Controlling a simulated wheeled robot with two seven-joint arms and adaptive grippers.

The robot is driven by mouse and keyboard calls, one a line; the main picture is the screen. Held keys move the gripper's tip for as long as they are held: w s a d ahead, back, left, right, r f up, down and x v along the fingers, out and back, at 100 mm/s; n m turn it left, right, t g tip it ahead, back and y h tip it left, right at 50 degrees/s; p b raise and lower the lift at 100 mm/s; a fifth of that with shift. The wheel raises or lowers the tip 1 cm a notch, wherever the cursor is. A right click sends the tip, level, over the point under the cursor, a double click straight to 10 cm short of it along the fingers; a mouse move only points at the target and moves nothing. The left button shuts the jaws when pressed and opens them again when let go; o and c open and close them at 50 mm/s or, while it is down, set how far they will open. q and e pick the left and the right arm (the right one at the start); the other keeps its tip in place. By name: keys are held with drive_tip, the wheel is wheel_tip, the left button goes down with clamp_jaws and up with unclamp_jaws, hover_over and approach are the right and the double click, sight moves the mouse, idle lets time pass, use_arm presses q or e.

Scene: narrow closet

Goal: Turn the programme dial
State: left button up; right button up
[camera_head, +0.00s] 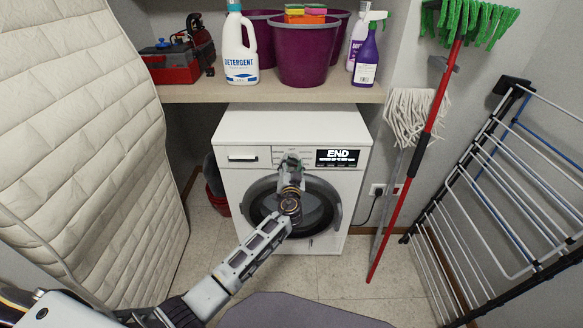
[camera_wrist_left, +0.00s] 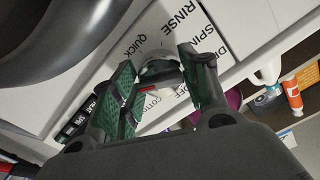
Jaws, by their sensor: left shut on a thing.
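The white washing machine (camera_head: 240,130) stands under the shelf, its display (camera_head: 338,157) lit and reading END. My left gripper (camera_head: 291,164) is at the control panel, left of the display, and hides the programme dial in the head view. In the left wrist view, the round dial (camera_wrist_left: 160,69) lies between the green-padded fingers of my left gripper (camera_wrist_left: 160,80), which is shut on it. Printed labels around it include RINSE, SPIN, QUICK and OFF. A small red mark shows near the dial. The exact setting is unclear. My right gripper is not in view.
The round door (camera_head: 318,208) is below the panel, behind my left arm. The shelf (camera_head: 190,93) above holds a detergent bottle (camera_head: 240,50), purple tubs (camera_head: 302,50) and spray bottles. A padded mattress (camera_head: 80,150) stands left; mops (camera_head: 405,180) and a drying rack (camera_head: 490,190) stand right.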

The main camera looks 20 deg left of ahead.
use_arm(q)
drive_tip(key=shift+m, duration=1)
drive_tip(key=m, duration=0.2)
drive_tip(key=shift+m, duration=0.8)
drive_tip(key=shift+r+m, duration=0.1)
drive_tip(key=shift+m, duration=1.1)
drive_tip(key=m+p, duration=0.2)
drive_tip(key=m, duration=0.4)
drive_tip(key=shift+r+p, duration=0.1)
drive_tip(key=shift+p, duration=0.3)
drive_tip(key=m+p, duration=0.3)
drive_tip(key=m, duration=0.3)
drive_tip(key=shift+m+p, duration=0.3)
drive_tip(key=shift+m, duration=0.5)
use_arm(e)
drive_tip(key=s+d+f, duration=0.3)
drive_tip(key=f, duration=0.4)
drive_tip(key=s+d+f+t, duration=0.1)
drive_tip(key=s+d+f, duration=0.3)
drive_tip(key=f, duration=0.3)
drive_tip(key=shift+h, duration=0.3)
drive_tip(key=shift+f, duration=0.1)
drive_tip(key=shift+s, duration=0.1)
